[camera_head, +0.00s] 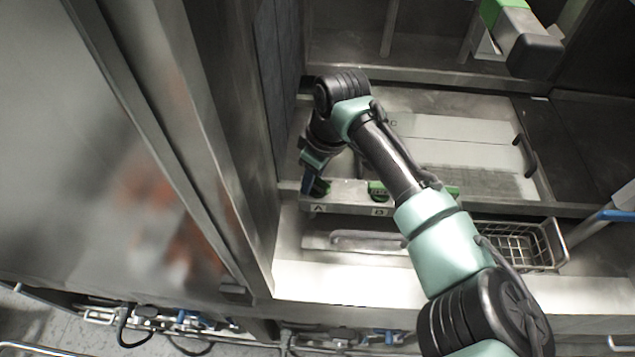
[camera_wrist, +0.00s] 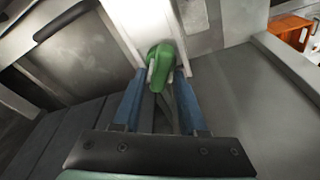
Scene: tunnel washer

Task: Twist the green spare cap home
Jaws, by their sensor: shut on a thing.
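A green cap (camera_wrist: 161,65) shows in the wrist view between the blue fingertips of my gripper (camera_wrist: 160,82), against the end of a pale ledge. My gripper is shut on this cap. In the head view my gripper (camera_head: 315,186) is at the left end of the ledge, just above the mark "A", and the cap in its grip is mostly hidden. More green shows further right, partly behind my arm. How far the held cap is turned cannot be told.
The labelled ledge (camera_head: 347,209) runs along the front of the steel basin. A wire basket (camera_head: 520,245) hangs at the right. A tall steel wall (camera_head: 225,150) stands close to the left of my gripper. A green and black fixture (camera_head: 532,50) is at the upper right.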

